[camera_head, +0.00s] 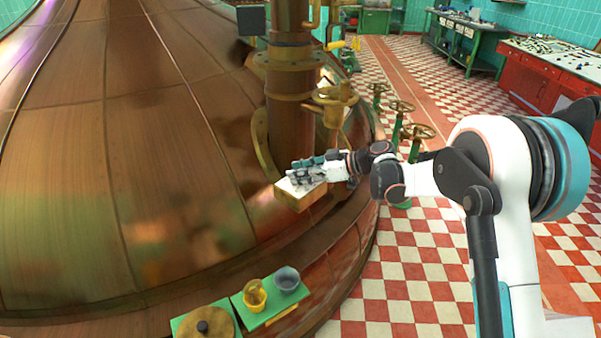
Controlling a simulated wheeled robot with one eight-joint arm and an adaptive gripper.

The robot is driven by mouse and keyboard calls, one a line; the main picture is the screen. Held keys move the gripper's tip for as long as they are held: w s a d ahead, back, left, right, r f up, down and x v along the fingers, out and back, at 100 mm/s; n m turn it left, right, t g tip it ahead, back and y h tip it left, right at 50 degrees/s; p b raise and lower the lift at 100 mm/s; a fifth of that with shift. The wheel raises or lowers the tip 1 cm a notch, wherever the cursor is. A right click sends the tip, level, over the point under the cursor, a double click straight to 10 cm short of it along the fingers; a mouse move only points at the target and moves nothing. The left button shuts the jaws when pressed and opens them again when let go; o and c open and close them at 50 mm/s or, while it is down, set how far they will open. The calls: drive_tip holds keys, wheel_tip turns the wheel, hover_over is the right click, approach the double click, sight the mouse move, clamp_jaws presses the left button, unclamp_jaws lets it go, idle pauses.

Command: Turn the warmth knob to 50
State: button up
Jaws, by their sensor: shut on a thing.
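My gripper (308,171) is at the small box (292,194) on the side of the large copper kettle (160,170), just below the thick vertical pipe. The box has a pale top face and a copper-brown front. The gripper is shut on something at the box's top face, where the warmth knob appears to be. The fingers cover the knob, so its pointer and any scale marks are hidden. My white arm reaches in from the right.
Green trays (272,310) on the kettle's lower ledge hold a yellow cup (254,292), a grey cup (287,279) and a round brown lid (205,325). Valve handwheels (418,131) stand right of the kettle. The checkered floor (415,265) is clear below my arm.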

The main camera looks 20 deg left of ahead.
drive_tip(key=o, duration=1.1)
drive_tip(key=shift+c, duration=0.2)
drive_tip(key=v, duration=1.2)
drive_tip(key=shift+d, duration=0.1)
